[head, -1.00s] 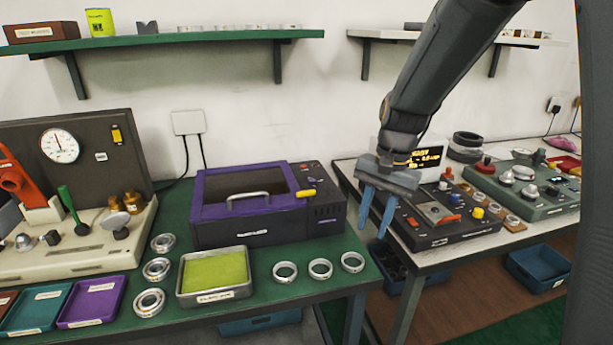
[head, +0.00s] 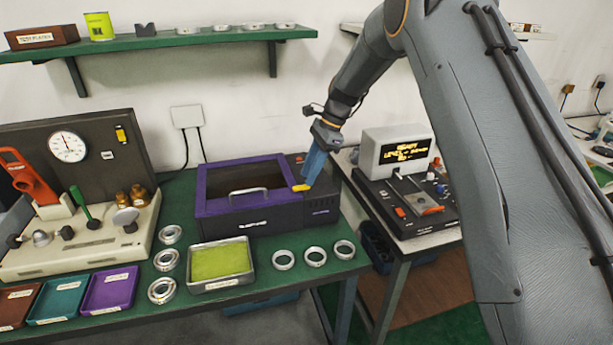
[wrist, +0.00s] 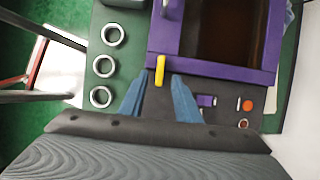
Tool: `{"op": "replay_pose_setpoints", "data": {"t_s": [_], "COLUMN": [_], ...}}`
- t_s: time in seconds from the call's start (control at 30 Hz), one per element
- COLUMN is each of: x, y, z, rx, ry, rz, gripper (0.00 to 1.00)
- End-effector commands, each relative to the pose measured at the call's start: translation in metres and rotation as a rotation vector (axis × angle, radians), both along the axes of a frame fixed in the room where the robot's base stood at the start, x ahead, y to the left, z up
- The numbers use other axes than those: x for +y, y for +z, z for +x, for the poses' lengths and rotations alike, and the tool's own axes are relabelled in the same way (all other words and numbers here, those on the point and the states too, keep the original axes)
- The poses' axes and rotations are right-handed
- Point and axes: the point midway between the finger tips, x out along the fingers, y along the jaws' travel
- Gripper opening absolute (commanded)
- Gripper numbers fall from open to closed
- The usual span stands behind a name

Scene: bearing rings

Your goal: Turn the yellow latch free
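The yellow latch (head: 301,188) is a short bar at the right front edge of the purple-lidded box (head: 215,199). The lid is down. My gripper (head: 313,166) is above the right part of the box, close to the latch. In the wrist view the latch (wrist: 160,70) lies just beyond the fingertips, in line with the gap between the two blue fingers (wrist: 156,90). The fingers are apart, with nothing between them. The head view hides one finger behind the other.
Steel rings (head: 315,256) lie in front of the box, with a tray with a green pad (head: 222,262) to their left. A dark device with a display (head: 405,200) stands on the bench to the right. Red and dark buttons (wrist: 248,104) sit on the box's right panel.

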Motion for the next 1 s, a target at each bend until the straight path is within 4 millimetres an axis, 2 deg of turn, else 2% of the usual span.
{"op": "replay_pose_setpoints", "data": {"t_s": [0.2, 0.53, 0.57, 0.73, 1.0], "x": [0.009, 0.01, 0.01, 0.01, 0.01], "y": [-0.021, -0.026, -0.026, -0.026, -0.026], "z": [-0.003, -0.003, -0.003, -0.003, -0.002], "rx": [0.0, -0.002, -0.002, -0.002, -0.003], "ry": [0.0, 0.001, 0.001, 0.001, 0.012], "rz": [0.0, -0.001, -0.001, -0.001, 0.0], "gripper": [0.3, 0.3, 0.28, 0.0, 0.0]}}
